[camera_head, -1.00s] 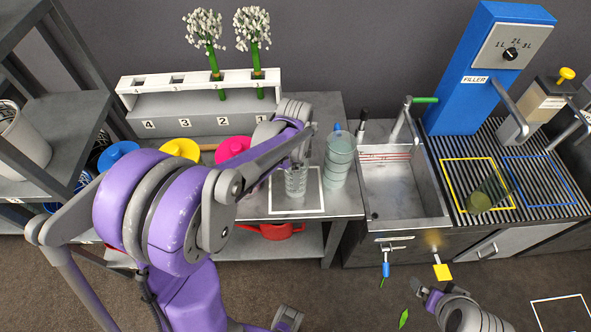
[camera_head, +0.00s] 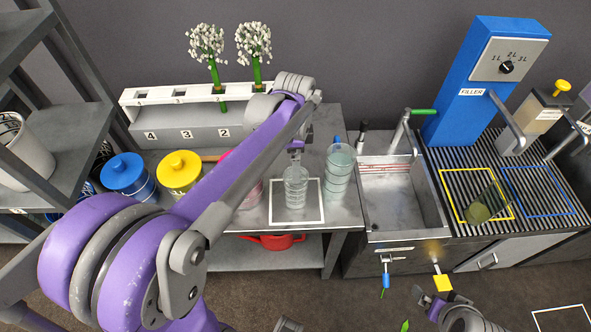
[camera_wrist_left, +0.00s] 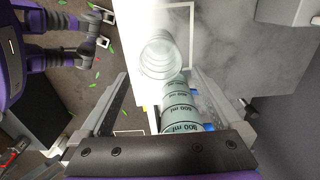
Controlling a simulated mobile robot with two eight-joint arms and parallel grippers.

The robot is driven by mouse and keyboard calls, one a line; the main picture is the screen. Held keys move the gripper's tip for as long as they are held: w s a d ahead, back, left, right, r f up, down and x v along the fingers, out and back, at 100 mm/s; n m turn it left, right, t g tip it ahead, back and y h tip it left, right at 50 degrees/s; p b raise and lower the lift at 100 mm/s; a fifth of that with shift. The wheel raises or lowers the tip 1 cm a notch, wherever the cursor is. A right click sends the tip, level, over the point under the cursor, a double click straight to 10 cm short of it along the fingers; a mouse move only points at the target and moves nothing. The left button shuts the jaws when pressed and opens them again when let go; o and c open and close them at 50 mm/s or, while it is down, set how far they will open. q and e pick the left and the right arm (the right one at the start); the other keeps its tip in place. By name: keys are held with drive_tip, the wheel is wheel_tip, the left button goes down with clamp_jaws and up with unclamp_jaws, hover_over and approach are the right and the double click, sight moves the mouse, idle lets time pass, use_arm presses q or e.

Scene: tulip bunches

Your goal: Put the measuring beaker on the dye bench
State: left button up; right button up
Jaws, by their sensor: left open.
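The measuring beaker (camera_head: 339,172), tinted green with dark lines, stands upright on the grey bench (camera_head: 255,212) with the dye pots. Its ml marks show in the left wrist view (camera_wrist_left: 182,108). A clear ribbed vessel (camera_head: 295,188) stands to its left inside a white outline; it also shows in the left wrist view (camera_wrist_left: 160,58). My left gripper (camera_head: 296,153) is open just above and behind the clear vessel. I cannot tell whether it touches it. My right gripper (camera_head: 431,302) is low in front of the sink, its jaws unclear.
Blue (camera_head: 128,175), yellow (camera_head: 180,172) and partly hidden magenta pots stand left on the bench. Behind is a numbered rack (camera_head: 190,130) with white flowers. Right are the sink (camera_head: 392,200) and the blue filler (camera_head: 475,95). A green-tinted vessel (camera_head: 484,207) stands in the yellow outline.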

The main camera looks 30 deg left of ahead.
use_arm(q)
drive_tip(key=s+d+f+n+t, duration=0.1)
drive_tip(key=s+d+n+t, duration=0.1)
drive_tip(key=s+n, duration=0.4)
drive_tip(key=s+d+f+n+t, duration=0.2)
drive_tip(key=s+d+n, duration=0.3)
drive_tip(key=s, duration=0.4)
drive_tip(key=shift+f+n+t, duration=0.15)
drive_tip(key=shift+n+t, duration=0.25)
drive_tip(key=shift+t, duration=0.3)
drive_tip(key=shift+a, duration=0.1)
